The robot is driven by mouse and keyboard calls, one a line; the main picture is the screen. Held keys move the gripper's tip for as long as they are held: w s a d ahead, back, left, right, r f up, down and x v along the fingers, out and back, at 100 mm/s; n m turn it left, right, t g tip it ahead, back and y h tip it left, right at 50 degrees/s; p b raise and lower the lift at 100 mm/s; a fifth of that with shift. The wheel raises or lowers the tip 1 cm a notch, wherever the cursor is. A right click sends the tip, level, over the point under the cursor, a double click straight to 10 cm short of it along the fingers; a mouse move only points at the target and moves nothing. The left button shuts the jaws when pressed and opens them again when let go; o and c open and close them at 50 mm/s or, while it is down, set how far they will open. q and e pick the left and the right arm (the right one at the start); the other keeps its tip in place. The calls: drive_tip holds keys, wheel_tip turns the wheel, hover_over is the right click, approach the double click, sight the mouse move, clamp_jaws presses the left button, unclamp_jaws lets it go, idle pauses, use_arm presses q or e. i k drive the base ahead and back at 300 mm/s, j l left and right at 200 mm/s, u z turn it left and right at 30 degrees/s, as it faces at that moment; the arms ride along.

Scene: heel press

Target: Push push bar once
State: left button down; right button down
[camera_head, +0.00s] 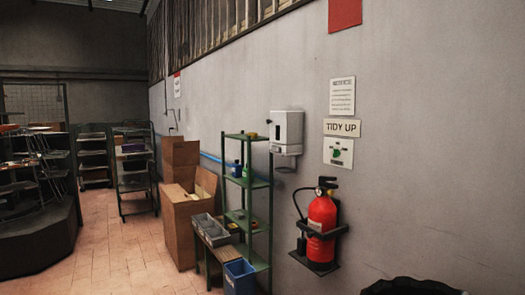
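A white box-shaped dispenser (287,128) is mounted on the grey wall, right of the green shelf rack. A pale part at its lower front (287,149) may be the push bar, but it is too small to tell for sure. Neither of my grippers shows in the head view, so nothing of mine is seen touching the dispenser.
A red fire extinguisher (321,228) sits in a wall bracket to the right. A green rack (248,208), cardboard boxes (187,224) and a blue bin (240,278) stand along the wall. A dark rim (412,287) shows at bottom right.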

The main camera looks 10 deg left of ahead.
sight(274, 149)
drive_tip(key=i+j, duration=1.1)
drive_tip(key=j, duration=0.2)
